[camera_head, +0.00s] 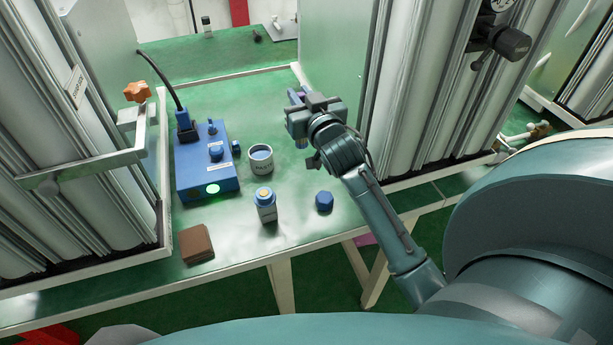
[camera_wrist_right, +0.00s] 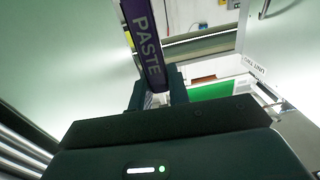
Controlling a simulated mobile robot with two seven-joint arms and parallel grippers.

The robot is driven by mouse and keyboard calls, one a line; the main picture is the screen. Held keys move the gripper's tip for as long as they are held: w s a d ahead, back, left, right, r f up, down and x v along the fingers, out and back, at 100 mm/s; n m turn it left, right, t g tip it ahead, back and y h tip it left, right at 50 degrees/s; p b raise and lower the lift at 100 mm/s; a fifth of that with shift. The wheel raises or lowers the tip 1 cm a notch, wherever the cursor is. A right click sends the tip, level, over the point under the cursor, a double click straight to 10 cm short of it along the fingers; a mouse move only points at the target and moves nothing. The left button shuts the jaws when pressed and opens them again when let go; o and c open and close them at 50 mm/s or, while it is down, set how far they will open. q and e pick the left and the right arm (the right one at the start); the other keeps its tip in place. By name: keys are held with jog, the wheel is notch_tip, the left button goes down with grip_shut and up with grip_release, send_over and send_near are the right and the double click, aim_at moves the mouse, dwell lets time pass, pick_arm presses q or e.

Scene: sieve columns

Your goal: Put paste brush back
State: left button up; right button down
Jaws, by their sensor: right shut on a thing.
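The paste brush shows in the right wrist view as a dark purple handle (camera_wrist_right: 146,42) with the word PASTE in pale letters. My right gripper (camera_wrist_right: 158,92) is shut on it. In the head view the right gripper (camera_head: 314,106) is over the far right part of the green bench, close to the right column. Only small purple-blue bits of the brush (camera_head: 294,97) show around it there; the rest is hidden. A white pot (camera_head: 262,167) with a dark label, too small to read surely, stands left of and nearer than the gripper. My left gripper is out of view.
A blue device (camera_head: 205,178) with a black cable stands at the left of the bench (camera_head: 245,105). A blue-capped bottle (camera_head: 266,210), a blue cap-like piece (camera_head: 324,202) and a brown block (camera_head: 196,243) stand near the front. Metal columns flank the bench. The bench behind the pot is clear.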

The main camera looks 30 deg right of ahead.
jog(key=w+d+f+h+b, duration=0.1)
jog(key=w+d+f+b, duration=0.1)
jog(key=f, duration=0.7)
jog(key=shift+w+d+f+m, duration=0.2)
jog(key=shift+d+m, duration=0.1)
jog(key=shift+d, duration=0.2)
jog(key=shift+f+b, duration=0.15)
jog(key=shift+b, duration=0.15)
jog(key=c, duration=1.3)
grip_release()
jog(key=shift+c, duration=0.2)
